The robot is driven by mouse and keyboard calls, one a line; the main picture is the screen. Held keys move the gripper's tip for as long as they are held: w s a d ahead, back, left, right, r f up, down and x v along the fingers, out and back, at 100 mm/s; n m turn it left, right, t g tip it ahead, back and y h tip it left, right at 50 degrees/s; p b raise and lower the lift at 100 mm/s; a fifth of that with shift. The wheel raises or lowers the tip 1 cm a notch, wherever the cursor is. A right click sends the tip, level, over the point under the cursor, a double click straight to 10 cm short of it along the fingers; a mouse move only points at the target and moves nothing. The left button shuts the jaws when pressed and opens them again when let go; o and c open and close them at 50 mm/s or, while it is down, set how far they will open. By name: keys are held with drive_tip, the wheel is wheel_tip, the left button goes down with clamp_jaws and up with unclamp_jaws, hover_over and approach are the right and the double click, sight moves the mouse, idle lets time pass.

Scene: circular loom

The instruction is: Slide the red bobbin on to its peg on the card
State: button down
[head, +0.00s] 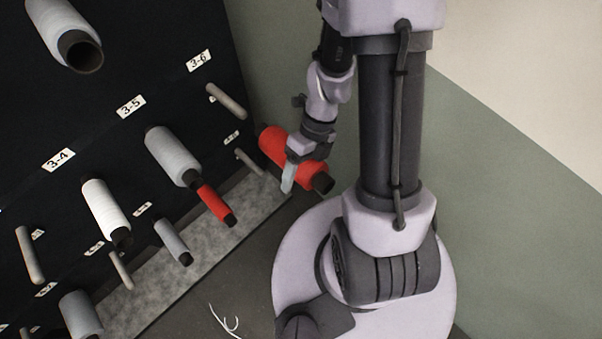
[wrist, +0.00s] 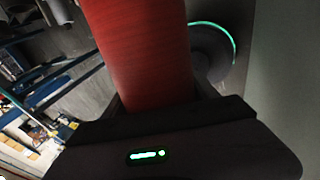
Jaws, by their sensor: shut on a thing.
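A large red bobbin (head: 277,143) with a dark core end is held by my gripper (head: 294,176), which is shut on it. It is out in front of the dark card (head: 160,60), to the right of the bare peg (head: 227,101) near label 3-6, and is clear of that peg. In the wrist view the red bobbin (wrist: 140,50) rises from between the fingers of my gripper (wrist: 155,103). The fingers partly hide it. Which peg belongs to the bobbin cannot be told from the pictures.
A smaller red bobbin (head: 214,204) sits on the lower row. Grey bobbins (head: 172,155) and a white bobbin (head: 105,210) fill other pegs. Bare pegs also show low right (head: 250,162) and at left (head: 30,255). White thread (head: 225,320) lies on the floor.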

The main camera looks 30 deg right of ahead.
sight(269, 148)
drive_tip(key=shift+w+a+f, duration=0.1)
drive_tip(key=shift+w+a, duration=0.15)
drive_tip(key=shift+w, duration=0.4)
drive_tip(key=shift+w+a+f, duration=0.1)
drive_tip(key=shift+w+a, duration=0.15)
drive_tip(key=shift+w, duration=0.35)
drive_tip(key=shift+w+a+f, duration=0.1)
drive_tip(key=shift+w+a, duration=0.15)
drive_tip(key=shift+w, duration=0.4)
drive_tip(key=shift+r, duration=0.2)
drive_tip(key=shift+w, duration=0.2)
drive_tip(key=shift+w+a+f+p, duration=0.15)
drive_tip(key=shift+w, duration=0.3)
drive_tip(key=shift+w+a+f+p, duration=0.1)
drive_tip(key=shift+w+p, duration=0.05)
drive_tip(key=shift+w, duration=0.4)
drive_tip(key=shift+w+a+f+p, duration=0.15)
drive_tip(key=shift+w+a, duration=0.1)
drive_tip(key=shift+w, duration=0.5)
drive_tip(key=shift+w+a+f+p, duration=0.1)
drive_tip(key=shift+w+a, duration=0.2)
drive_tip(key=shift+w, duration=0.45)
drive_tip(key=shift+w+a+f+p, duration=0.15)
drive_tip(key=shift+w+a, duration=0.1)
drive_tip(key=shift+w, duration=0.5)
